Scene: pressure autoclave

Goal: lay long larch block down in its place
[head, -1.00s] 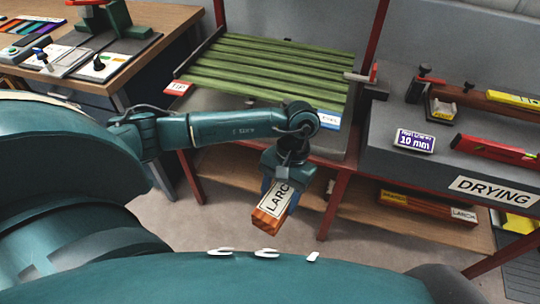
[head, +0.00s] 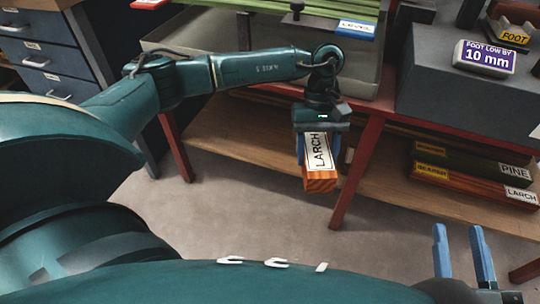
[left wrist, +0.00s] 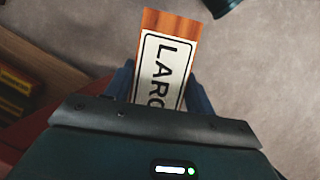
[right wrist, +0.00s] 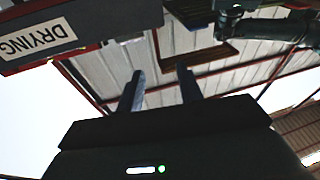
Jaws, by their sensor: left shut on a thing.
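The larch block (head: 320,182) is orange-brown wood with a white LARCH label. My left gripper (head: 318,150) is shut on it and holds it in the air in front of the bench, its end pointing toward me and down. In the left wrist view the larch block (left wrist: 168,50) sticks out between the blue fingers (left wrist: 160,92), its label partly hidden by the gripper body. My right gripper (head: 464,255) is open and empty at the lower right; its two apart fingers also show in the right wrist view (right wrist: 160,88).
A lower wooden shelf (head: 245,150) runs under the bench. On its right lie a PINE block (head: 470,163) and another LARCH-labelled block (head: 470,187). A red bench leg (head: 357,175) stands just right of the held block. A purple 10 mm sign (head: 484,58) sits on the grey box above.

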